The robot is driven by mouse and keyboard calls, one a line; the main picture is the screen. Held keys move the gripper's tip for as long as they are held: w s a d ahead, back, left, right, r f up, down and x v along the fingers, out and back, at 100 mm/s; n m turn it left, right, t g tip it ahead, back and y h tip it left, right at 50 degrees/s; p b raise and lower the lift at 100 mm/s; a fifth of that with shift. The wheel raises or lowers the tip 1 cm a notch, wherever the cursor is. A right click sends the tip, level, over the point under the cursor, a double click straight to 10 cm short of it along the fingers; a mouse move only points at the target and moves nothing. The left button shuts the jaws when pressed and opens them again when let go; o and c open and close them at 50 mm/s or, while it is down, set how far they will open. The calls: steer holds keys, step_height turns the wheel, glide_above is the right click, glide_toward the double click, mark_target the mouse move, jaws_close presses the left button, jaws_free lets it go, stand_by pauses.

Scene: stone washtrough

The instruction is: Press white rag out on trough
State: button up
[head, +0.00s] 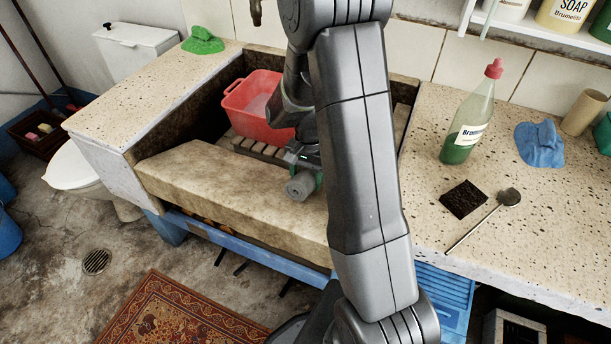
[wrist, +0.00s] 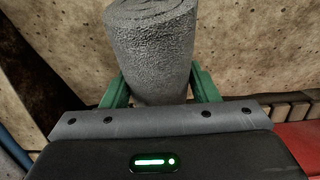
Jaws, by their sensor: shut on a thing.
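A grey rolled rag (head: 299,187) with a rough towel-like surface is held over the trough's front stone ledge. I see no plainly white rag. My gripper (head: 306,168) is shut on the roll; in the wrist view its green fingers clasp the roll (wrist: 150,50) from both sides. The stone trough (head: 235,190) has a broad pale front ledge and a dark inside. Whether the roll touches the ledge I cannot tell. My arm hides the trough's right part in the head view.
A red tub (head: 262,112) stands on a wooden slatted rack (head: 250,148) in the trough. A green rag (head: 203,41) lies on the left slab. The right counter bears a soap bottle (head: 470,115), a blue rag (head: 540,145), a dark pad (head: 463,199) and a long-handled spoon (head: 508,198).

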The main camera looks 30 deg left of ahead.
steer(key=shift+s+f+b, duration=0.35)
steer(key=shift+f+b, duration=0.15)
steer(key=shift+f, duration=0.2)
steer(key=shift+s+d+f, duration=0.25)
steer(key=shift+f, duration=0.05)
stand_by(2.2)
steer(key=shift+r, duration=0.1)
steer(key=shift+w+a+r+p, duration=0.1)
steer(key=shift+w+r+p, duration=0.45)
steer(key=shift+r+p, duration=0.45)
steer(key=shift+w+a+r+p, duration=0.15)
steer(key=shift+w+r+p, duration=0.5)
steer(key=shift+r, duration=0.55)
steer(key=shift+w+a+r+p, duration=0.1)
steer(key=shift+w+r+p, duration=0.35)
steer(key=shift+r+p, duration=0.6)
steer(key=shift+r, duration=0.15)
